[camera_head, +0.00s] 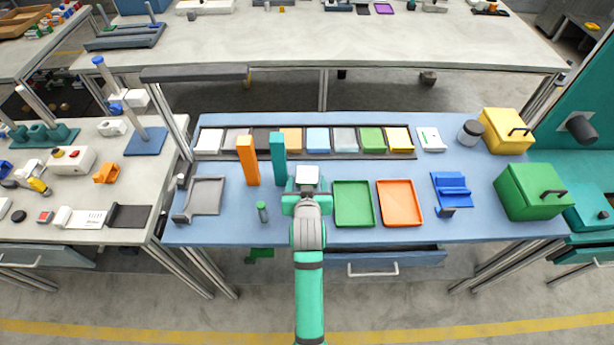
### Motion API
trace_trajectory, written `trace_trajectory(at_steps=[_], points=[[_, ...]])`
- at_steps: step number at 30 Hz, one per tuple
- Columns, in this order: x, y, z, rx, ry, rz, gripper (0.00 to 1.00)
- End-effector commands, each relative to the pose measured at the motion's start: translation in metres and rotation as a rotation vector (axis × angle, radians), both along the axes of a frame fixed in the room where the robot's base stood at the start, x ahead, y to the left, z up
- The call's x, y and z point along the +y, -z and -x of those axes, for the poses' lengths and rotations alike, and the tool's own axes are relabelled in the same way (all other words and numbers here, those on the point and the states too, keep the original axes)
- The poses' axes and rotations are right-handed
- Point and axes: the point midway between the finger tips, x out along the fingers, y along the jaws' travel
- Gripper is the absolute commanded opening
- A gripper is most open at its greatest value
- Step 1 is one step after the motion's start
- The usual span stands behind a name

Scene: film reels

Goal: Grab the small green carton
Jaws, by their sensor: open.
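The small green carton (371,139) appears to be the green block in a row of small coloured blocks along the back of the blue table. It stands between a grey block (344,139) and a yellow block (398,139). My gripper (306,190) is over the middle of the table, in front of the row and to the left of the green carton, clearly apart from it. The jaws are open. A pale square block (307,173) shows right at the gripper; I cannot tell whether it lies between the fingers or beyond them.
Tall orange (248,161) and teal (279,158) blocks stand upright left of my gripper. A green tray (354,204) and an orange tray (400,203) lie to its right. A large green box (530,191) and a yellow box (506,131) stand at the right end.

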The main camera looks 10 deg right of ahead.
Motion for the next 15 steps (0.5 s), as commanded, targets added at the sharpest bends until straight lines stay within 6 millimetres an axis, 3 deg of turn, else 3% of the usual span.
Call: trace_trajectory(at_steps=[9,15], points=[[-0.008,0.023,-0.032,0.000,0.000,0.000,0.66],[-0.009,0.025,-0.035,-0.001,0.000,0.000,0.66]])
